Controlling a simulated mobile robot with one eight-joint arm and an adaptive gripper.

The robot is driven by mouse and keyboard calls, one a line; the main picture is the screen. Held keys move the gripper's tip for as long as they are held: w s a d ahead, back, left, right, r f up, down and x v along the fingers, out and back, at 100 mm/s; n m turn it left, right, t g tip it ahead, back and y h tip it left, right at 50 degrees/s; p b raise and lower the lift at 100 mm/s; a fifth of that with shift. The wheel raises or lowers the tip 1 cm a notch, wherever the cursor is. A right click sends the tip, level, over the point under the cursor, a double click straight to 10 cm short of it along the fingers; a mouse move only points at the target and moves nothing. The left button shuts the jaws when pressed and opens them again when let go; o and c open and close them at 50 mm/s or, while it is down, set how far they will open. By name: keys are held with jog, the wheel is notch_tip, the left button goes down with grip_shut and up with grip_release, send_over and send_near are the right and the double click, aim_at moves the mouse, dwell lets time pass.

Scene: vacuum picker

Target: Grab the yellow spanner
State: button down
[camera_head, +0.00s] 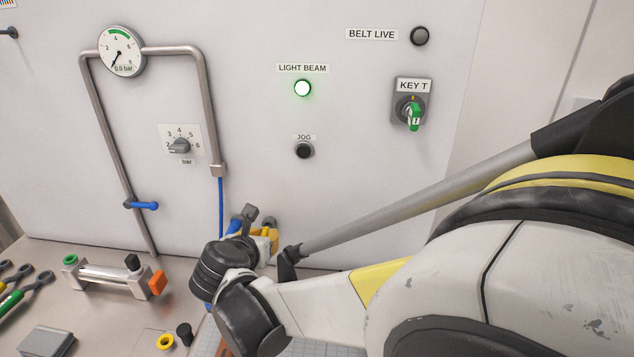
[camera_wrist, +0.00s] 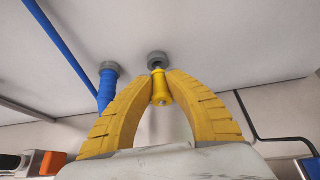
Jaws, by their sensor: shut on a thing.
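My gripper (camera_wrist: 158,78) shows its two yellow fingers in the wrist view, with tips closed on either side of a small yellow cylindrical piece (camera_wrist: 161,92). The piece meets a grey collar (camera_wrist: 157,60) on the pale wall panel. In the head view, my gripper (camera_head: 267,236) is near the bottom of the panel, largely hidden by my wrist. Several dark-headed spanners lie at the left edge of the bench; the nearest spanner (camera_head: 14,300) has a green handle.
A blue tapered fitting (camera_wrist: 107,90) with a hose sits left of my fingers. On the bench are a clear cylinder (camera_head: 110,276), a yellow ring (camera_head: 165,341), a black plug (camera_head: 184,334) and a grey block (camera_head: 47,341). The panel carries a gauge (camera_head: 121,51) and pipes.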

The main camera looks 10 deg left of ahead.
jog(key=shift+w+a+b, duration=0.1)
jog(key=shift+w+b, duration=0.2)
jog(key=shift+w, duration=0.6)
dwell(1.4)
jog(key=c, duration=1.3)
grip_release()
jog(key=shift+c, duration=0.2)
jog(key=shift+p+v, duration=1)
jog(key=shift+v, duration=2)
jog(key=shift+f, duration=0.1)
